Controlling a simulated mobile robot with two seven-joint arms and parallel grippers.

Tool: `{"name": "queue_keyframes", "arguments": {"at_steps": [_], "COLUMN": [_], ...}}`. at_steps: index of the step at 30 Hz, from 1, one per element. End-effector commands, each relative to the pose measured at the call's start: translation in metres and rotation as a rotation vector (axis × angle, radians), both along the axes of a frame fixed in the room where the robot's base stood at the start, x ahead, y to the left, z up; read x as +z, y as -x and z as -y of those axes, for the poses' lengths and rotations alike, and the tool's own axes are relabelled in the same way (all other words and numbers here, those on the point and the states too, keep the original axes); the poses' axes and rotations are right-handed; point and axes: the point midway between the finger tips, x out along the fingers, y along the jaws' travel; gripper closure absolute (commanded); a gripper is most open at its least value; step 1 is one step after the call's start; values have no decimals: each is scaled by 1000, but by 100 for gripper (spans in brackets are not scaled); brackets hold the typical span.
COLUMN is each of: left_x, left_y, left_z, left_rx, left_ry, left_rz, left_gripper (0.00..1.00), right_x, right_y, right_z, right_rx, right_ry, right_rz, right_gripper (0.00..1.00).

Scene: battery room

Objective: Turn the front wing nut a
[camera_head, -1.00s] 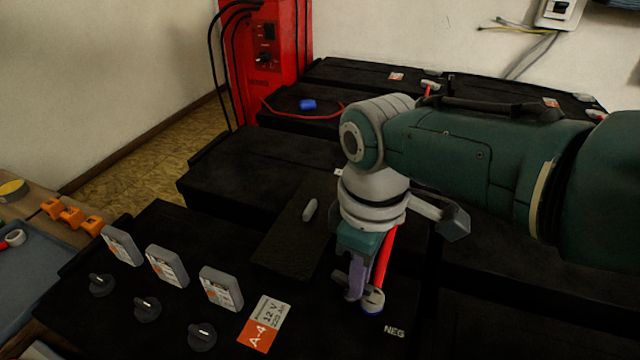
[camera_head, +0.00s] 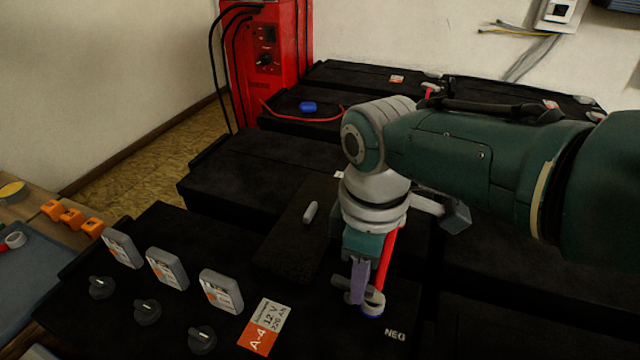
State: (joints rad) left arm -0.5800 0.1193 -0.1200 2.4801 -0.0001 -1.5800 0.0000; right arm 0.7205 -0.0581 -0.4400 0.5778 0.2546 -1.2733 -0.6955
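My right gripper (camera_head: 364,298) comes in from the right and points down at the terminal beside the NEG mark on the near battery (camera_head: 330,335). A purplish finger faces the camera. The gripper's tip is at a grey metal piece (camera_head: 377,300) above a blue ring (camera_head: 371,316). The front wing nut is mostly hidden by the fingers, and I cannot tell its angle or whether they grip it. A red cable (camera_head: 387,255) runs down behind the gripper to this terminal. My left gripper is not in view.
Grey cell caps and black knobs line the near battery's left side, beside an A-4 label (camera_head: 260,327). A small grey piece (camera_head: 310,212) lies on a dark raised block. Black batteries stand behind, with a red charger (camera_head: 265,60) at the back. Orange pieces (camera_head: 70,217) lie at left.

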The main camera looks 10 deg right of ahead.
Motion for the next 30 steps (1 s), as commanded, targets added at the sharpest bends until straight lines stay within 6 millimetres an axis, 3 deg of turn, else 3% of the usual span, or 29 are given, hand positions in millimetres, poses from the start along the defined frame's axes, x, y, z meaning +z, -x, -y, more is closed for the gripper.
{"name": "queue_keyframes", "arguments": {"at_steps": [4,13,22,30], "left_x": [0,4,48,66], "left_y": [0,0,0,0], "left_z": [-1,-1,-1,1], "left_rx": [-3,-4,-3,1], "left_ry": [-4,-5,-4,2], "left_rz": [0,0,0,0], "left_gripper": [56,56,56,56], "right_x": [0,5,62,97], "right_y": [0,0,0,0], "right_z": [0,0,0,0], "right_rx": [-1,-2,-2,-2], "right_ry": [-1,-1,0,-1], "right_rz": [-1,-1,1,-1], "right_gripper": [56,55,55,55]}}
